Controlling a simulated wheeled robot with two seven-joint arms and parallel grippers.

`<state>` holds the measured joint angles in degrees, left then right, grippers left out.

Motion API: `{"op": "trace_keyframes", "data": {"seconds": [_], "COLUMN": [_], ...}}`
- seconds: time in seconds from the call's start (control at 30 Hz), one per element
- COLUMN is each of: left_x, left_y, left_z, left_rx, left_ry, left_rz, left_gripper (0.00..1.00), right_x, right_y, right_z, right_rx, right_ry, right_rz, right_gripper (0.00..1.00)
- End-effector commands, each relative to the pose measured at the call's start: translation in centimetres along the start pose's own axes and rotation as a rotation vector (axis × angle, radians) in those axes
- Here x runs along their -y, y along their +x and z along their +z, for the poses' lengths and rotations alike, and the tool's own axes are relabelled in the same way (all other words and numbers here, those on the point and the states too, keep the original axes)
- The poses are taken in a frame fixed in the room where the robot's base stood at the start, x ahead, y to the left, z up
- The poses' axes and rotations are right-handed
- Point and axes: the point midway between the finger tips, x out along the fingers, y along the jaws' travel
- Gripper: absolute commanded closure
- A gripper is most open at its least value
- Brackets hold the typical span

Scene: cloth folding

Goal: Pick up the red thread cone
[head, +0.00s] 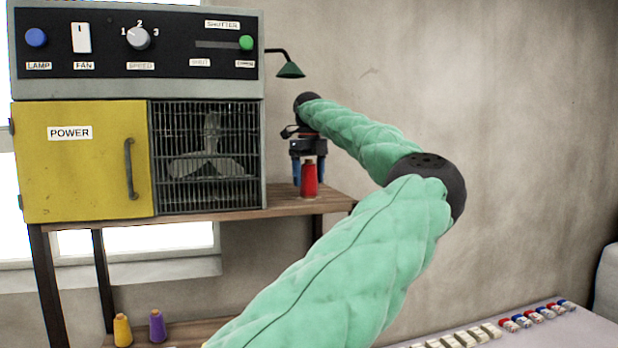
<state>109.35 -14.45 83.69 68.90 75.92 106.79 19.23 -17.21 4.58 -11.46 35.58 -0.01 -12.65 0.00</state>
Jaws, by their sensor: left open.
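The red thread cone (309,181) stands upright on the wooden shelf (335,199), to the right of the machine with the fan grille. My left gripper (308,172) is over the shelf, pointing down, with its blue fingers apart. One finger shows on each side of the cone's upper part, and the cone's lower part shows below them. The fingers look open around the cone, but I cannot tell whether they touch it. My right gripper is not in view.
The machine (205,90) with a yellow door (80,160) stands close to the left of my gripper. A green lamp (290,70) hangs above it. Yellow (122,330) and purple (157,326) cones stand on a lower shelf. A white table (590,330) holds several small items.

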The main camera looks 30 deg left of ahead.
Motion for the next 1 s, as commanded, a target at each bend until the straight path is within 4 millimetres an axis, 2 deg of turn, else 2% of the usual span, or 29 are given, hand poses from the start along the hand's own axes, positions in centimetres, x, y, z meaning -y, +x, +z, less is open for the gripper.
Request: {"op": "trace_keyframes", "data": {"seconds": [0.23, 0.27, 0.5, 0.8, 1.0], "left_x": [0.0, 0.0, 0.0, 0.0, 0.0], "left_y": [0.2, 0.2, 0.2, -0.1, -2.1], "left_z": [0.0, 0.0, 0.0, 0.0, 0.0], "left_rx": [0.0, 0.0, 0.0, 0.001, 0.002], "left_ry": [0.0, 0.0, 0.0, 0.0, 0.0], "left_rz": [-0.001, -0.001, -0.001, -0.001, -0.003], "left_gripper": [0.27, 0.31, 0.78, 0.78, 0.78], "right_x": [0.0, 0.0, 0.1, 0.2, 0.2], "right_y": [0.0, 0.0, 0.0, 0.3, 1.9], "right_z": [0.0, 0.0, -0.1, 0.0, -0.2], "right_rx": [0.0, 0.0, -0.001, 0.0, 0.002], "right_ry": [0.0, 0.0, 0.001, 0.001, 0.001], "right_rz": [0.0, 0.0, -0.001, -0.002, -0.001], "right_gripper": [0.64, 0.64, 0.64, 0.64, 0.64]}}
